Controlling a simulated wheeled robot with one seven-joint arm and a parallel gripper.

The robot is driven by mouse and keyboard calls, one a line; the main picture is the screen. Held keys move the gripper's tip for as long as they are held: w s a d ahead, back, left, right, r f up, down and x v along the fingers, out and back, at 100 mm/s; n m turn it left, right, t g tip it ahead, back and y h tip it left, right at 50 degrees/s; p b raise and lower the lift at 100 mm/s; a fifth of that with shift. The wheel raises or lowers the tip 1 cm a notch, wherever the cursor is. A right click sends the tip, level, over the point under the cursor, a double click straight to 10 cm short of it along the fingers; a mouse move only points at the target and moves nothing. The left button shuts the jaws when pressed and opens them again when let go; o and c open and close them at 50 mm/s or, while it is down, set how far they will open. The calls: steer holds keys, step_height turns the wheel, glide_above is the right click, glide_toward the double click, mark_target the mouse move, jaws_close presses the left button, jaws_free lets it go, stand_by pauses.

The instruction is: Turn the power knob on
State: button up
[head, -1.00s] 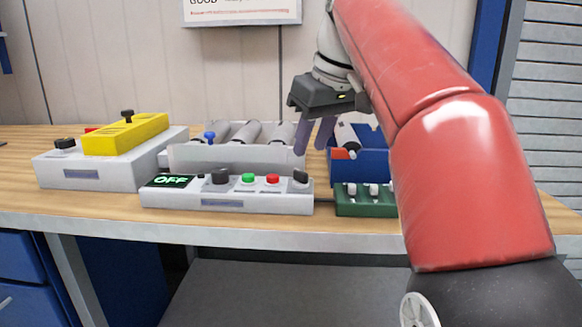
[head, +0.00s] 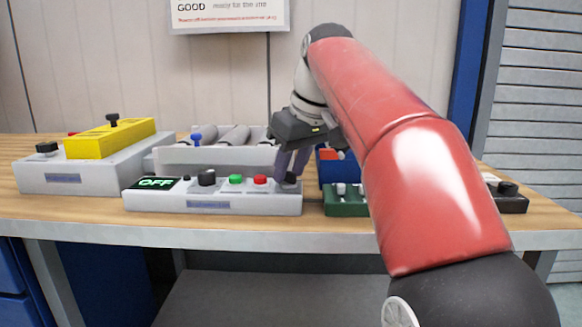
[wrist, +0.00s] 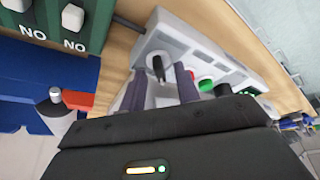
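A white control box (head: 255,203) sits on the workbench. Its display (head: 157,183) reads OFF in green. It carries a black knob (head: 207,177) next to the display, a green button (head: 235,179), a red button (head: 260,180) and another black knob (head: 291,179) at the right end. No power label is legible. My gripper (head: 289,170) is at the right-end knob, fingers pointing down. In the wrist view this knob (wrist: 158,67) shows in the gap between the separated fingertips of my gripper (wrist: 160,84). I cannot tell whether they touch it.
A green box with switches (head: 345,205) and a blue bin (head: 330,171) stand right of the control box. A box with a yellow block (head: 105,142) is at the left. Bench space in front is narrow.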

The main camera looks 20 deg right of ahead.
jaws_close()
steer(key=shift+m, duration=0.3)
steer(key=m+p, duration=0.1)
steer(key=m+h+p, duration=0.1)
steer(key=shift+a+r+m, duration=0.15)
steer(key=shift+r+m, duration=0.05)
steer(key=shift+m, duration=0.1)
steer(key=m+h+p, duration=0.1)
steer(key=m+p, duration=0.1)
steer(key=m, duration=0.1)
steer(key=shift+a+m+h, duration=0.1)
steer(key=shift+m+h, duration=0.2)
steer(key=m+h, duration=0.1)
steer(key=m, duration=0.1)
steer(key=m+h, duration=0.1)
steer(key=m, duration=0.2)
steer(key=shift+a+f, duration=0.1)
steer(key=shift+f, duration=0.1)
steer(key=m+g, duration=0.1)
steer(key=m, duration=0.2)
steer(key=m+h, duration=0.1)
steer(key=m, duration=0.2)
steer(key=shift+w+a+g, duration=0.1)
steer(key=shift+w+g, duration=0.05)
steer(key=shift+g, duration=0.25)
